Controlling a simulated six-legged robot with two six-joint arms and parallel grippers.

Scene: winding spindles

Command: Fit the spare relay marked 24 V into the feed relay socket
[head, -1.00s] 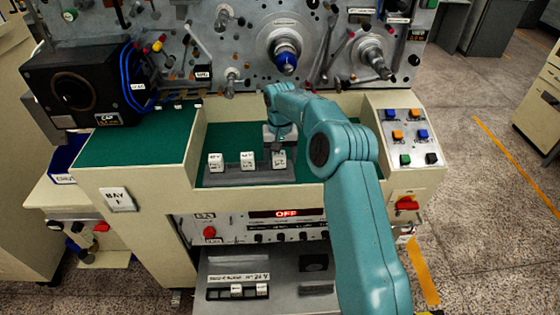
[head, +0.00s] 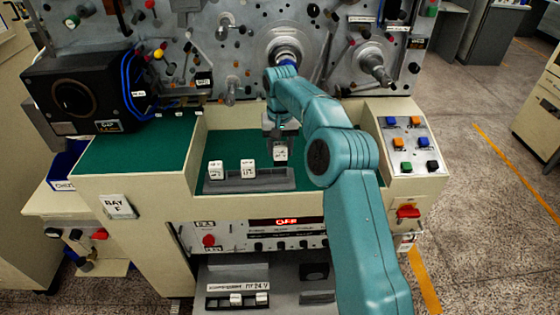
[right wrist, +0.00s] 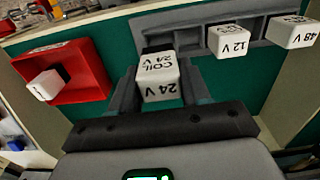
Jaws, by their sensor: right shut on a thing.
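My right gripper (head: 281,137) is shut on a white relay (head: 281,154). In the right wrist view this relay (right wrist: 158,80) reads "COIL 24 V" and sits between the fingers. It is held just above the right end of a grey rack (head: 270,182). Two other white relays (head: 216,169) (head: 248,168) stand in the rack; in the right wrist view they read 12 V (right wrist: 229,41) and 48 V (right wrist: 294,32). Below, a socket strip (head: 217,302) on a grey shelf holds two white relays (head: 236,299) (head: 262,298), with a dark gap at its left. A label above it reads "24 V". My left gripper is out of view.
The rack stands on a green mat (head: 135,150) in a cream-walled recess. A red tray (right wrist: 90,60) with a white block in it shows in the right wrist view. A control panel reading OFF (head: 286,221) lies between recess and shelf. A button panel (head: 408,140) is at right.

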